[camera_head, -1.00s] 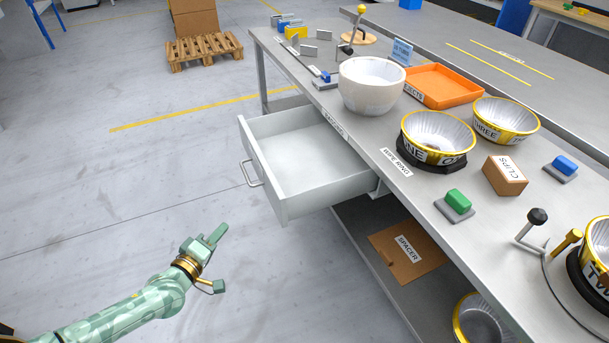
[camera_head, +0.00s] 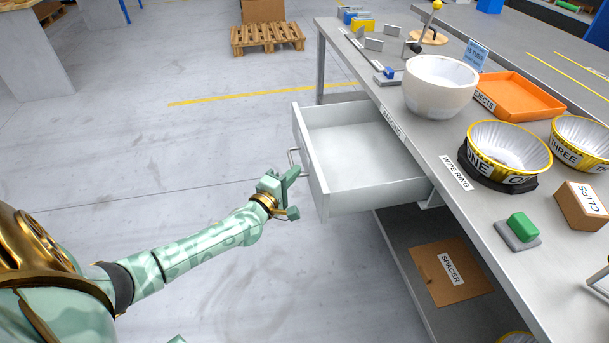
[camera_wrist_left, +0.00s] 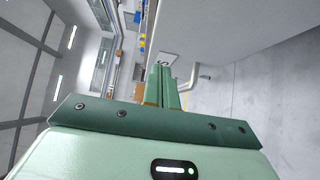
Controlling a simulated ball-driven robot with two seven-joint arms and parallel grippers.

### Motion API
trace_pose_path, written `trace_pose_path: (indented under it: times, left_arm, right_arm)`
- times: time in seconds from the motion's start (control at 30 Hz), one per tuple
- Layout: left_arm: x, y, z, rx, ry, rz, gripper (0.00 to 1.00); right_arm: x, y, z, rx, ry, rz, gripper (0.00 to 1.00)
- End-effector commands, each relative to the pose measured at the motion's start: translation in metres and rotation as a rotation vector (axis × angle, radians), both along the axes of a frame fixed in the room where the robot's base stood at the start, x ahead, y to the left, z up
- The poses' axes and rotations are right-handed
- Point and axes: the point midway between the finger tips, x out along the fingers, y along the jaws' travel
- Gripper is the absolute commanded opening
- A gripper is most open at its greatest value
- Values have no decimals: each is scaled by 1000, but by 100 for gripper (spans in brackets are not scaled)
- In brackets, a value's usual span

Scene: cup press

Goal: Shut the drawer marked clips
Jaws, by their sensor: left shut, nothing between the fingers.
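One grey drawer (camera_head: 362,182) stands pulled out of the workbench, empty inside. Its bar handle (camera_head: 293,160) is on the front panel, and it also shows in the wrist view (camera_wrist_left: 203,72). A white tag (camera_wrist_left: 164,59) on the front is mostly hidden behind my fingers; only a letter like S shows, so I cannot read clips on it. My left gripper (camera_head: 291,174) is shut and empty, just in front of the drawer front beside the handle. It also shows in the wrist view (camera_wrist_left: 163,75). I cannot tell whether it touches. My right gripper is out of view.
The workbench (camera_head: 470,205) holds a white bowl (camera_head: 438,92), an orange tray (camera_head: 520,98), foil bowls (camera_head: 508,150) and a box marked clips (camera_head: 580,208). A spacer sheet (camera_head: 450,273) lies on the lower shelf. The floor left of the drawer is clear.

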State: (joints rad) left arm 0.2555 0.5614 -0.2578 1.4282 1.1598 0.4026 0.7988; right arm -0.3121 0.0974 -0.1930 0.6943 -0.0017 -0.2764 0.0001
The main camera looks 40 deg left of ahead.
Motion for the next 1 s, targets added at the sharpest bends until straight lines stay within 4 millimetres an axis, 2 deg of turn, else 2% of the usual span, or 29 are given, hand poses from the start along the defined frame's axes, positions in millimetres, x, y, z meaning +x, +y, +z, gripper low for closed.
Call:
trace_pose_path:
  times: [0.2,0.77,0.87,1.0]
  left_arm:
    - [17,-14,1,-1,-2,1,0]
    - [24,-21,2,0,-3,0,0]
    - [33,-29,2,-2,-3,0,0]
    - [56,-48,2,-4,-4,0,0]
  right_arm:
    - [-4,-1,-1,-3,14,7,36]
    - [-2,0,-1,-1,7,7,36]
    - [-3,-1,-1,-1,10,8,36]
    - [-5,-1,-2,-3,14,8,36]
